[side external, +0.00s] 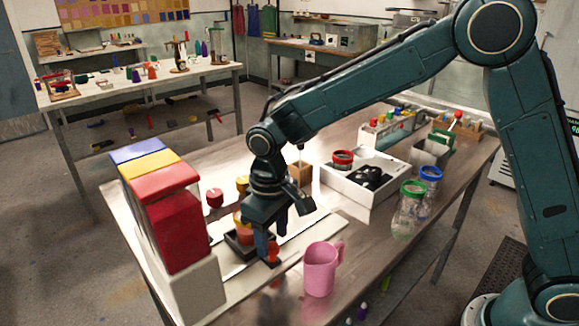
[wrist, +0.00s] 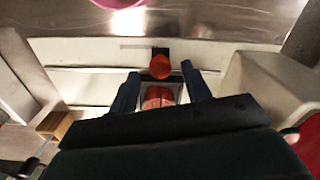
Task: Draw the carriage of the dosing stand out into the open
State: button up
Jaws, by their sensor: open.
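My gripper (side external: 271,240) points down over the dosing stand, its blue fingers apart. In the wrist view the open fingers (wrist: 160,78) straddle an orange-red ribbed thing (wrist: 158,98) in a square, pale-rimmed frame. A round orange knob (wrist: 160,67) on a dark piece lies just beyond the fingertips, apart from them. The knob also shows in the side view (side external: 273,250). A dark tray (side external: 233,246), seemingly the carriage, sits on the stand's pale base, partly hidden by my gripper. Blue, yellow and red (side external: 178,228) hoppers stand left of it.
A pink mug (side external: 320,268) stands right of the stand, near the table's front edge. A white box (side external: 350,188) with dark contents and glass jars with green (side external: 413,188) and blue lids stand farther right. Some bare metal tabletop (side external: 370,225) shows between them.

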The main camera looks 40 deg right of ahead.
jog(key=shift+f, duration=0.85)
grip_shut()
jog(key=d, duration=1.7)
jog(key=shift+d, duration=0.25)
jog(key=shift+c, duration=1.1)
grip_release()
jog(key=shift+d, duration=0.1)
jog(key=shift+o, duration=1.1)
jog(key=shift+r, duration=0.1)
